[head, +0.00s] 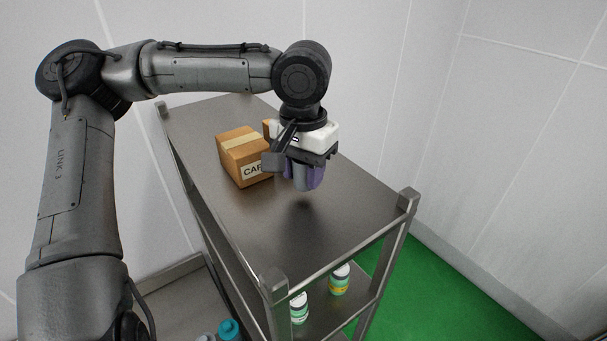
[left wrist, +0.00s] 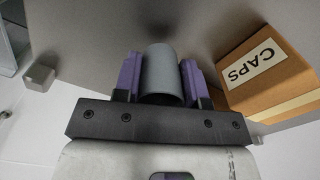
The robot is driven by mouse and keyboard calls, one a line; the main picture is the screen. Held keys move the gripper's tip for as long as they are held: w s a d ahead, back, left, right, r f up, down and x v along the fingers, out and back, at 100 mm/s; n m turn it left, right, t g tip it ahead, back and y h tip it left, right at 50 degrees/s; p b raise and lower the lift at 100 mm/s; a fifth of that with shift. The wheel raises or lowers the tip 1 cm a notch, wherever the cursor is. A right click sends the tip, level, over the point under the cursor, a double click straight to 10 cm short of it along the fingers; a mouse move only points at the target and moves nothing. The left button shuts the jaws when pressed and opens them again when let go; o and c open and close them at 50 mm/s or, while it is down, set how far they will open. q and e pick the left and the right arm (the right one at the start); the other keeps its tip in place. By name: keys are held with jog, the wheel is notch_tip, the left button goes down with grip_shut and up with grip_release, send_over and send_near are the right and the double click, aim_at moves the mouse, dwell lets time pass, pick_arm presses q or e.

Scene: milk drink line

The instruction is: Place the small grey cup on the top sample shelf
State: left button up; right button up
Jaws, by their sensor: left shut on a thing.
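The small grey cup (head: 304,176) is between the purple fingers of my left gripper (head: 303,172), which is shut on it. In the head view the cup is held above the bare metal top shelf (head: 285,222), with a dark shadow on the shelf below it. The left wrist view shows the grey cup (left wrist: 162,75) between the two purple fingers of the left gripper (left wrist: 161,78). The cup's lower end looks close to the shelf surface; I cannot tell the exact gap. My right gripper is not in view.
A cardboard box marked CAPS (head: 240,152) stands on the top shelf, left of the cup. Another brown item shows partly behind the gripper. Corner posts (head: 408,199) rise above the shelf. White bottles (head: 340,279) stand on a lower shelf. The front of the top shelf is clear.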

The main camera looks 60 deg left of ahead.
pick_arm(q)
jog(key=shift+f, duration=1)
jog(key=shift+f, duration=0.1)
jog(key=o, duration=0.9)
jog(key=shift+r, duration=0.35)
notch_tip(320, 180, up, 12)
jog(key=b, duration=0.1)
jog(key=shift+f, duration=0.2)
